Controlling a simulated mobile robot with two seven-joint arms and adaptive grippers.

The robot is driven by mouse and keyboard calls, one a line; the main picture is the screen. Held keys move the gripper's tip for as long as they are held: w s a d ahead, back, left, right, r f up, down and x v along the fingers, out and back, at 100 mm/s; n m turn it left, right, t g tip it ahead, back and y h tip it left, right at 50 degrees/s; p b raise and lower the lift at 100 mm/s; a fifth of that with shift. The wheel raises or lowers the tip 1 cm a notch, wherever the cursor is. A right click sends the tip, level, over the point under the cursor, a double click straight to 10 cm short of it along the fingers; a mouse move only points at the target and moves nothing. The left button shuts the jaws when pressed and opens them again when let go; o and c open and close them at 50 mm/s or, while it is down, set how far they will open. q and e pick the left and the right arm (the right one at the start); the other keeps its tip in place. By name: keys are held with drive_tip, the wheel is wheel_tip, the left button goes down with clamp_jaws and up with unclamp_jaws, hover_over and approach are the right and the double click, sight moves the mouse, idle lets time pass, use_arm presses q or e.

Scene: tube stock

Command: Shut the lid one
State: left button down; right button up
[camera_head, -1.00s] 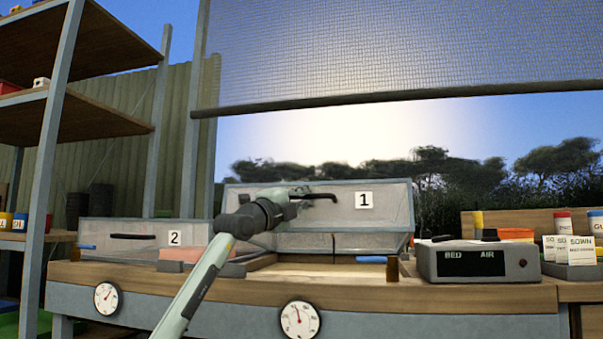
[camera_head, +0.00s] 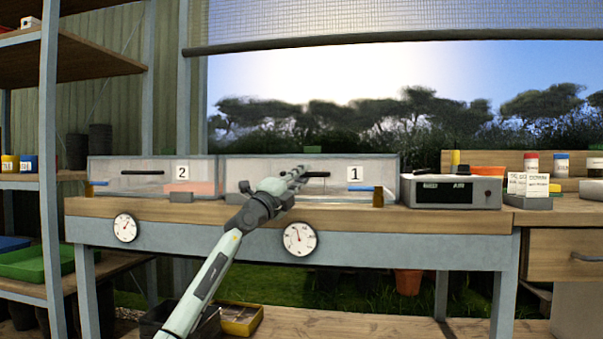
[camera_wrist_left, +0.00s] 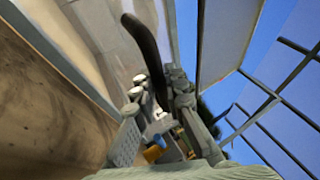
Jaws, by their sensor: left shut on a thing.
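Lid one (camera_head: 270,180) is the clear, grey-framed cover with the white "1" label (camera_head: 354,174) on the right-hand box on the bench. It sits low, level with the neighbouring box, and no open gap shows below its front; I cannot tell if it rests fully on its rim. Its black handle (camera_head: 318,174) sticks out to the right of my left gripper (camera_head: 298,173). In the left wrist view, the curved handle (camera_wrist_left: 143,42) runs between the fingers of my left gripper (camera_wrist_left: 158,88), which is shut on it. My right gripper is not in view.
The box with lid two (camera_head: 135,180) stands close on the left. A grey control unit (camera_head: 450,190) stands just right of lid one, with seed packets (camera_head: 528,185) beyond. Two dials (camera_head: 300,239) are on the bench front. A shelf rack (camera_head: 48,150) stands at far left.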

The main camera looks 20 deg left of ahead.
use_arm(q)
drive_tip(key=shift+w+d+f, duration=0.1)
drive_tip(key=shift+d+f, duration=0.2)
drive_tip(key=shift+f, duration=0.25)
drive_tip(key=c, duration=1.9)
unclamp_jaws()
drive_tip(key=shift+a, duration=0.1)
drive_tip(key=shift+o, duration=0.2)
drive_tip(key=shift+r, duration=0.1)
drive_tip(key=v, duration=1.2)
